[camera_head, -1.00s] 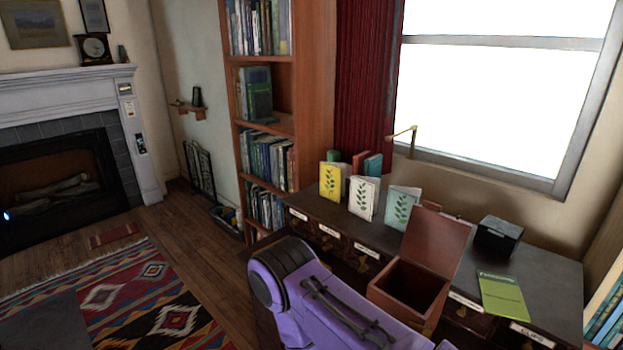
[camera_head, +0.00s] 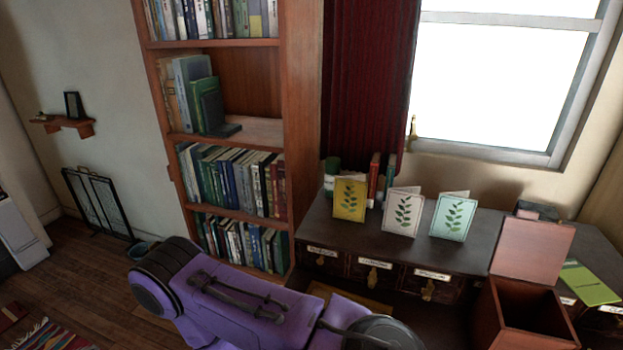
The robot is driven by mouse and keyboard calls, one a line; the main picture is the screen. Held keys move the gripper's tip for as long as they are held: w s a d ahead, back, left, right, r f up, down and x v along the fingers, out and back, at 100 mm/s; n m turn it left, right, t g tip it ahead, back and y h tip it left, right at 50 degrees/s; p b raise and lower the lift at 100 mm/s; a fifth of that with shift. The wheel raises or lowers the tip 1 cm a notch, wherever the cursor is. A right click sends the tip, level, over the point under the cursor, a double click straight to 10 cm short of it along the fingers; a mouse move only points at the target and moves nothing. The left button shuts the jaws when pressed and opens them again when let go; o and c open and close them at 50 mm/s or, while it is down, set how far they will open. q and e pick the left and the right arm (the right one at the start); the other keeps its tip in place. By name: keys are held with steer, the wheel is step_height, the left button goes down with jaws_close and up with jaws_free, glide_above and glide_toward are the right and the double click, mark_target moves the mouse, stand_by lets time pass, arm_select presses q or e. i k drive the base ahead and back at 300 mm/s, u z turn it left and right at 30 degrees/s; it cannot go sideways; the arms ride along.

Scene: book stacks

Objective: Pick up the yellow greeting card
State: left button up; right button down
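The yellow greeting card (camera_head: 350,201) stands upright on the dark desk top, toward its left end, with a green leaf print on its front. A white card (camera_head: 403,212) and a pale blue-green card (camera_head: 453,217) with similar leaf prints stand in a row to its right. A purple arm link of mine crosses the lower middle of the view, in front of the desk and below the yellow card. Neither gripper's fingers are in view.
The dark desk (camera_head: 320,222) has small labelled drawers. An open brown box (camera_head: 520,315) stands at right, with a green booklet (camera_head: 589,284) beside it. Several small books (camera_head: 382,178) stand behind the cards. A tall bookshelf (camera_head: 302,110) rises left of the desk.

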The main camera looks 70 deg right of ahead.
mark_target(350, 192)
steer(key=z, duration=0.05)
steer(key=i, duration=0.4)
steer(key=z, duration=3.35)
